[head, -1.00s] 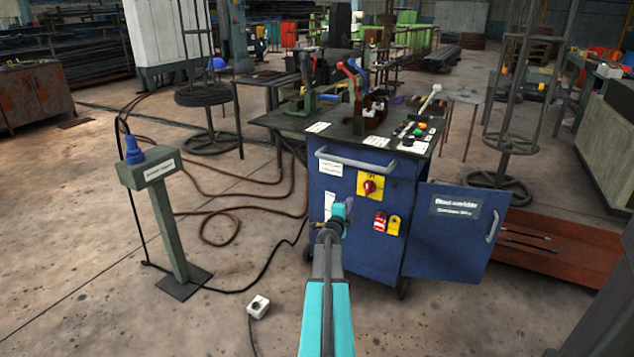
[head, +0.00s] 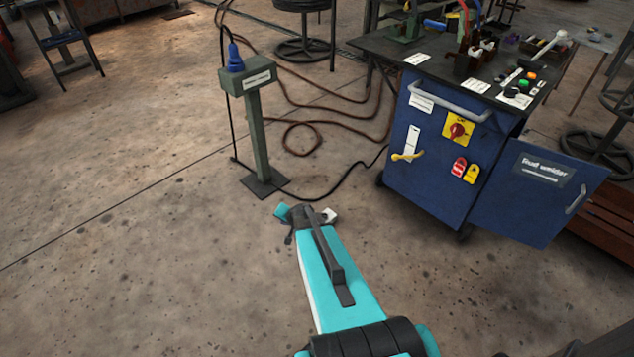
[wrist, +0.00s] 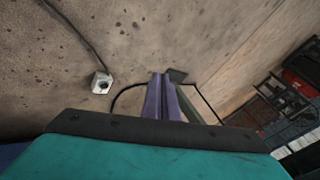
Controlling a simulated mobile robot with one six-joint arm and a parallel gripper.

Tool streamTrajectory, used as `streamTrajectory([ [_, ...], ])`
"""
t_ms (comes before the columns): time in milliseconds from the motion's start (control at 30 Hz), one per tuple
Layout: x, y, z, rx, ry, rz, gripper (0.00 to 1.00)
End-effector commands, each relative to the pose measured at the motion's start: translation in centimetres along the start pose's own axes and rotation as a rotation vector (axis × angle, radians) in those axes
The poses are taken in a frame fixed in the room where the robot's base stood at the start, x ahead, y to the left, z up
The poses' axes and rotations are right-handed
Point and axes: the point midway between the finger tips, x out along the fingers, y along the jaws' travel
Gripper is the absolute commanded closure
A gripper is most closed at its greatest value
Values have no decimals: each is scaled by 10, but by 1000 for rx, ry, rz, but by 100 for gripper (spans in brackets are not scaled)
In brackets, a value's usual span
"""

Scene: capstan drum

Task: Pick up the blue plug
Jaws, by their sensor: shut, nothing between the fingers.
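The blue plug (head: 235,58) stands upright on top of the green-grey post (head: 258,130) in the head view, with a black cable at its top. I do not see it in the wrist view. My gripper shows in the wrist view as two purple fingers (wrist: 159,77) close together, shut and empty. In the head view my arm's end is over the floor, nearer to me than the post and lower in the picture than the plug. The fingers are largely hidden there by my own arm.
A blue welder cabinet (head: 430,185) with its door (head: 535,215) open stands right of the post. A white socket box (wrist: 101,82) with a cable lies on the floor. Brown hoses (head: 330,95) and a black cable run behind the post. Floor left of the post is clear.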

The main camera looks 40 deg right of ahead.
Motion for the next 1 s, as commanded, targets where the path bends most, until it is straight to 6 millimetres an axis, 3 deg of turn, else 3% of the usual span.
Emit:
streamTrajectory([
  [33,-8,-5,32,-57,-65,21,100],
  [200,-28,2,131,-255,-280,103,100],
  [367,-62,22,212,-440,-475,189,100],
  [500,-101,48,269,-602,-639,273,100],
  [700,-168,90,326,-823,-858,405,100],
  [833,-204,113,343,-931,-962,480,100],
  [1000,-229,128,352,-1004,-1032,538,100],
])
